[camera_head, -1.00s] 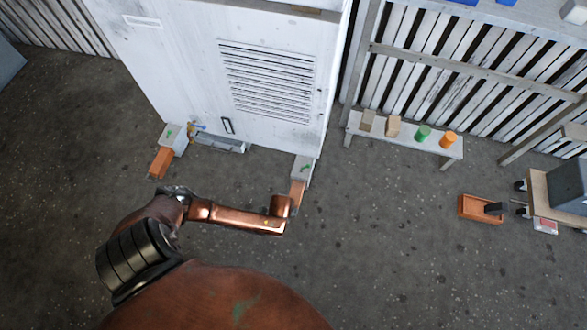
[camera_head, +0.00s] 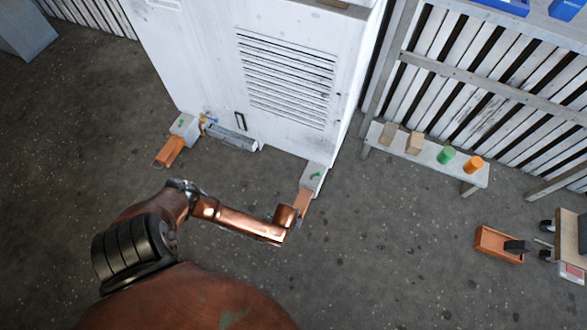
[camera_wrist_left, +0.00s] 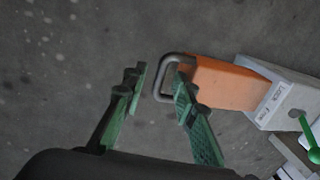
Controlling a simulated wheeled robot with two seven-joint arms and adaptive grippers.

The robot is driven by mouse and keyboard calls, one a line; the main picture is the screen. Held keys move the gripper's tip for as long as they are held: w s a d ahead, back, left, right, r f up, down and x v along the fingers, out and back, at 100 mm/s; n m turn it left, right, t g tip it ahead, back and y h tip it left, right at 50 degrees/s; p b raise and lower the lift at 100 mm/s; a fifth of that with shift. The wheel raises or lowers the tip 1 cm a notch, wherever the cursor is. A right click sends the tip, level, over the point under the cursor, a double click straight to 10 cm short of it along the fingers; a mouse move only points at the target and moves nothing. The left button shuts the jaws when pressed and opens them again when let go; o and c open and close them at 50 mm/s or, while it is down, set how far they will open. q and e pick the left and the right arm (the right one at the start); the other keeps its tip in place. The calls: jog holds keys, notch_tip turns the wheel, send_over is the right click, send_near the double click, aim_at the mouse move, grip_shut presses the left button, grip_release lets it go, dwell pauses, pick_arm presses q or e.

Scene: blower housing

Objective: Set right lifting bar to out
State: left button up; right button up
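The right lifting bar (camera_head: 303,202) is orange and projects from a grey lock box (camera_head: 314,177) at the white housing's (camera_head: 210,60) right front corner. In the left wrist view the bar (camera_wrist_left: 225,82) ends in a dark metal loop handle (camera_wrist_left: 162,78). The lock box (camera_wrist_left: 285,92) there has a lock label and a green lever (camera_wrist_left: 309,140). My left gripper (camera_wrist_left: 160,76) is open, its fingers either side of the loop's outer end; I cannot tell if they touch it. In the head view my arm hides that gripper. My right gripper is in neither view.
The left lifting bar (camera_head: 169,151) sticks out at the housing's other corner. A low bench (camera_head: 400,157) with small blocks and cylinders stands to the right. An orange tray (camera_head: 492,248) lies on the floor at far right. The floor before the housing is clear.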

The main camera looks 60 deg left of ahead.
pick_arm(q)
jog(key=shift+c, duration=0.2)
grip_shut()
dwell(0.6)
